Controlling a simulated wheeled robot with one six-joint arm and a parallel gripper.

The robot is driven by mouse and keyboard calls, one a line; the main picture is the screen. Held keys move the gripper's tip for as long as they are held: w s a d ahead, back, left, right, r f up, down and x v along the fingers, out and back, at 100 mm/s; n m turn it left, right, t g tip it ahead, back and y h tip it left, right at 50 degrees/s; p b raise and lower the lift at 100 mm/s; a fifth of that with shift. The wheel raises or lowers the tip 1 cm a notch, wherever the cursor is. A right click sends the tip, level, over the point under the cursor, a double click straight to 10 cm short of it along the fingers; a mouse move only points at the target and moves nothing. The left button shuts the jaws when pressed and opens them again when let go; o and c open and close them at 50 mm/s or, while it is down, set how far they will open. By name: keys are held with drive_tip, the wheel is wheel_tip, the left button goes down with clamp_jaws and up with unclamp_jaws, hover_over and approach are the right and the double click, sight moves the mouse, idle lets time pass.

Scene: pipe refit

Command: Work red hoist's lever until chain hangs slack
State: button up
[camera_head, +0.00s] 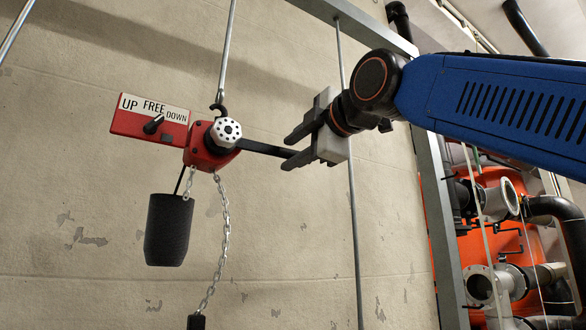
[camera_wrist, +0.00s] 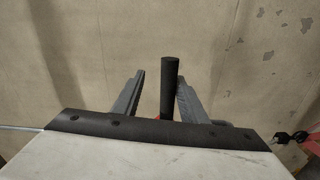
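The red hoist (camera_head: 203,155) hangs by a hook from a grey rod against the wall in the head view. Its plate (camera_head: 130,128) reads UP, FREE, DOWN; the black knob (camera_head: 153,124) tilts up-right, and I cannot tell its exact setting. The black lever (camera_head: 262,148) runs right from the hub. My gripper (camera_head: 288,151) is open around the lever's end. In the wrist view the lever's dark end (camera_wrist: 170,85) stands between the fingers, closer to the right one. The chain (camera_head: 226,215) hangs in a bowed line to a dark block (camera_head: 196,322) at the frame's bottom.
A black chain bag (camera_head: 168,230) hangs below the hoist at left. A thin vertical rod (camera_head: 352,210) passes just behind my gripper. A grey post (camera_head: 440,230) and flanged pipes (camera_head: 490,285) before an orange panel stand at right.

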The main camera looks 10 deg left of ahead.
drive_tip(key=shift+s+a+r+n, duration=0.1)
drive_tip(key=shift+r+n, duration=0.15)
drive_tip(key=shift+r, duration=0.4)
drive_tip(key=shift+s+a+r+n, duration=0.1)
drive_tip(key=shift+r+n, duration=0.15)
drive_tip(key=shift+r, duration=0.4)
drive_tip(key=v, duration=0.9)
